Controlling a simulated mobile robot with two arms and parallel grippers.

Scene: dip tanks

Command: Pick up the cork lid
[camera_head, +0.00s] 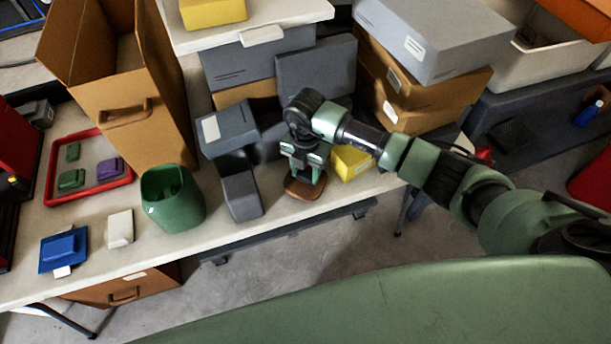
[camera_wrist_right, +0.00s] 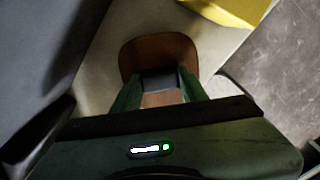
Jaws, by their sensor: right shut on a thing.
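The cork lid (camera_head: 304,188) is a flat brown piece with rounded corners near the front edge of the white table. My right gripper (camera_head: 304,172) is directly above it, pointing down, with its fingers closed on the lid's raised middle. In the right wrist view the lid (camera_wrist_right: 160,55) shows beyond the green fingers (camera_wrist_right: 160,90), which sit on both sides of a grey block-like part on it. I cannot tell whether the lid is touching the table or just above it. My left gripper is not in view.
A grey box (camera_head: 241,194) stands close to the left of the lid, and a yellow box (camera_head: 352,162) close to the right. A green bin (camera_head: 172,200) is further left. A red tray (camera_head: 92,192) holds small pieces. Stacked boxes (camera_head: 425,60) crowd the back.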

